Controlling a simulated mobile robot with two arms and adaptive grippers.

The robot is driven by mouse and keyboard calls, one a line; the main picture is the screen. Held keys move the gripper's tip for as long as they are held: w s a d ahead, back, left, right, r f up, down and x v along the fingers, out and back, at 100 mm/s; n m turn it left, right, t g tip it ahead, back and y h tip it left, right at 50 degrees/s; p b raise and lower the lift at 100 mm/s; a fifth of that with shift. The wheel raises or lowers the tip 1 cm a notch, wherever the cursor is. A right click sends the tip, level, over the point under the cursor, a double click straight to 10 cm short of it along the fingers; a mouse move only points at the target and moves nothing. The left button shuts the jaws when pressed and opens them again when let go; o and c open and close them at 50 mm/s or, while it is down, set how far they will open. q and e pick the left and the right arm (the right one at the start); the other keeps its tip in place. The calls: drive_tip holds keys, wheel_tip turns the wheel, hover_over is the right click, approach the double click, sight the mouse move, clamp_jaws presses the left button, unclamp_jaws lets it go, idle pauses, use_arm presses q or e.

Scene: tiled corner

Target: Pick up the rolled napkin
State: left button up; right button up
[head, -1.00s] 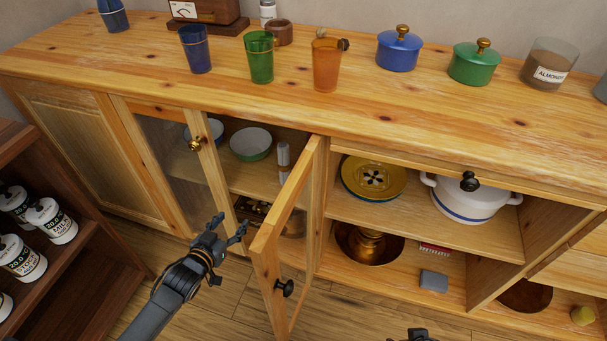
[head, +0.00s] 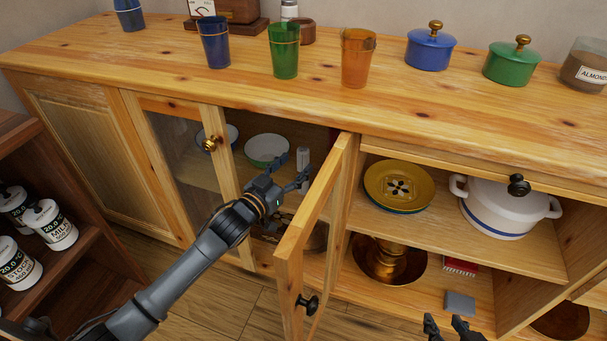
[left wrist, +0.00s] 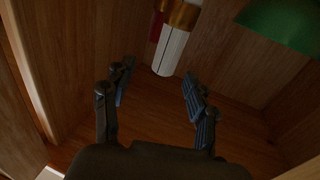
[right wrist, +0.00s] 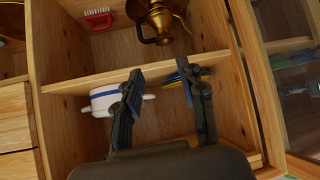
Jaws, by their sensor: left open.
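The rolled napkin (head: 303,157) is a pale upright roll inside the cabinet, behind the half-open door. My right gripper (head: 446,324) is low in front of the right shelves. Its fingers (right wrist: 163,78) are apart and empty.
The open door (head: 316,235) stands just right of my left gripper. A green bowl (head: 267,148) sits left of the napkin, and a red thing (left wrist: 156,27) shows beside it. A yellow plate (head: 398,186) and white pot (head: 505,209) fill the right shelf. Glasses stand on the top.

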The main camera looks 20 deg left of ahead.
sight(299, 157)
use_arm(q)
drive_tip(key=x, duration=0.1)
drive_tip(key=b+x, duration=0.1)
drive_tip(key=x, duration=0.3)
drive_tip(key=shift+w+a+r+b, duration=0.1)
drive_tip(key=shift+w+a+b, duration=0.15)
drive_tip(key=shift+b, duration=0.15)
drive_tip(key=shift+w, duration=0.2)
use_arm(e)
drive_tip(key=w+a+r+t+y, duration=0.1)
drive_tip(key=w+a+r+t, duration=0.1)
drive_tip(key=w+r+t, duration=0.3)
wheel_tip(299, 157, up, 2)
drive_tip(key=shift+a+r+y, duration=0.15)
drive_tip(key=shift+a+y, duration=0.1)
drive_tip(key=shift+y, duration=0.05)
drive_tip(key=shift+w, duration=0.1)
use_arm(q)
clamp_jaws()
